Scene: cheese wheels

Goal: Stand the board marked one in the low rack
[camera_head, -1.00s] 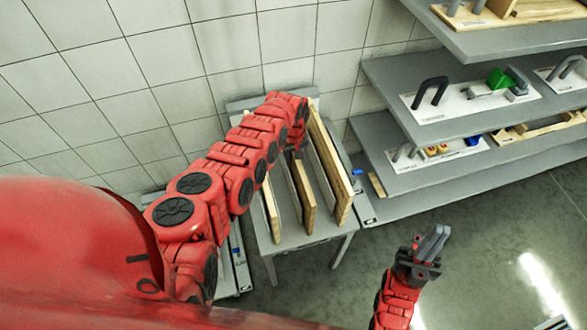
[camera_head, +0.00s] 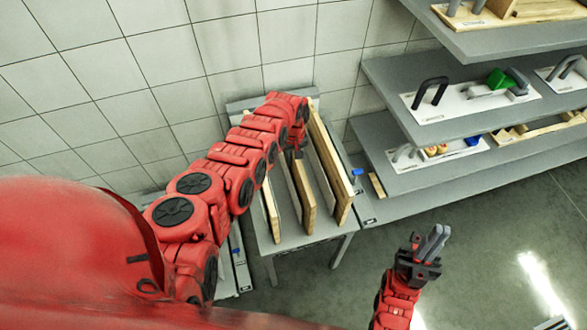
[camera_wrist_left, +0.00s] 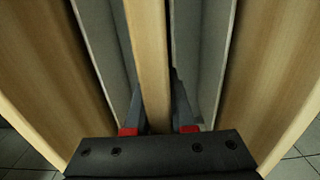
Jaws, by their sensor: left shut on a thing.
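Several wooden boards stand on edge in a low grey rack (camera_head: 283,247) by the tiled wall. My left arm reaches over the rack, and its red links cover part of it. In the left wrist view, my left gripper (camera_wrist_left: 158,118) is shut on the middle board (camera_wrist_left: 150,50), with one finger on each side. That board also shows in the head view (camera_head: 307,205), upright between grey dividers. Other boards stand to its left (camera_wrist_left: 45,70) and right (camera_wrist_left: 268,70). No number is readable on the boards. My right gripper (camera_head: 434,243) is empty over the floor, its fingers together.
A grey shelf unit (camera_head: 440,195) stands right of the rack, close beside it. It carries white boards with handles (camera_head: 475,100) and wooden pieces (camera_head: 540,128). The grey floor (camera_head: 490,250) at lower right is clear.

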